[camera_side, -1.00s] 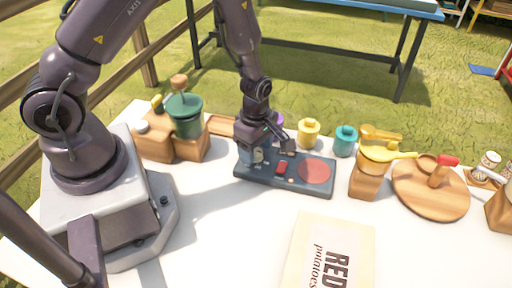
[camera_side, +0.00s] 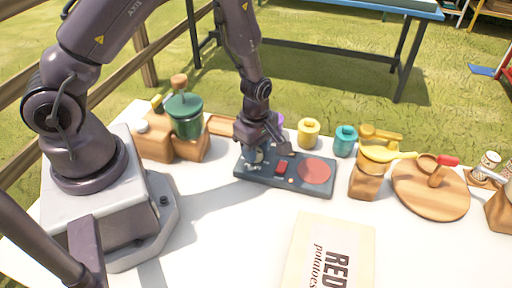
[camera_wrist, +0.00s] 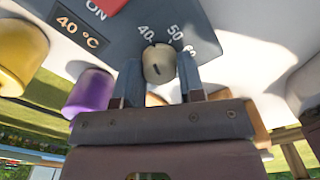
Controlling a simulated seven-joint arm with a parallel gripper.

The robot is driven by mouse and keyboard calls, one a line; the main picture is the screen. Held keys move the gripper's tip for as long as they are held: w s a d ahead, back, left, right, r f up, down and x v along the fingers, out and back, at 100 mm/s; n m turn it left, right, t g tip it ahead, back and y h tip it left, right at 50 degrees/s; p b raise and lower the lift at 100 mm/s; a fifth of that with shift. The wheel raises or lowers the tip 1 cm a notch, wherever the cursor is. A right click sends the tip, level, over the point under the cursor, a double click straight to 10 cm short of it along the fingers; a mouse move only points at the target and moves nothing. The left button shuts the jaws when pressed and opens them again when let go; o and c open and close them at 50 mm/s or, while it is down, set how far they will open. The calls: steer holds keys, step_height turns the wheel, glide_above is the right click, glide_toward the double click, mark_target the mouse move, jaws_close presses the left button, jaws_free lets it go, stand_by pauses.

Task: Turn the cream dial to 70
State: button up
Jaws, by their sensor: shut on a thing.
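The cream dial (camera_wrist: 158,63) sits on the dark control panel (camera_wrist: 202,42), with the printed marks 40 and 50 beside it in the wrist view. A short dark line shows on its face; which number it points to is unclear. My gripper (camera_wrist: 159,75) has one finger on each side of the dial and is shut on it. A small display (camera_wrist: 78,27) on the panel reads 40 °C. In the side view my gripper (camera_side: 268,152) is down at the left part of the panel (camera_side: 240,172), mostly hiding the dial.
A red switch (camera_side: 281,168) and a round red plate (camera_side: 314,171) are on the panel. Yellow (camera_side: 308,134) and teal (camera_side: 345,141) pots stand behind it. A wooden block (camera_side: 367,182) is right. A potato box (camera_side: 310,235) lies in front.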

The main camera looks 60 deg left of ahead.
steer(key=m, duration=0.7)
steer(key=shift+m, duration=0.4)
steer(key=m, duration=1.3)
steer(key=shift+m, duration=0.3)
steer(key=m, duration=0.5)
steer(key=shift+m, duration=0.7)
steer(key=o, duration=0.9)
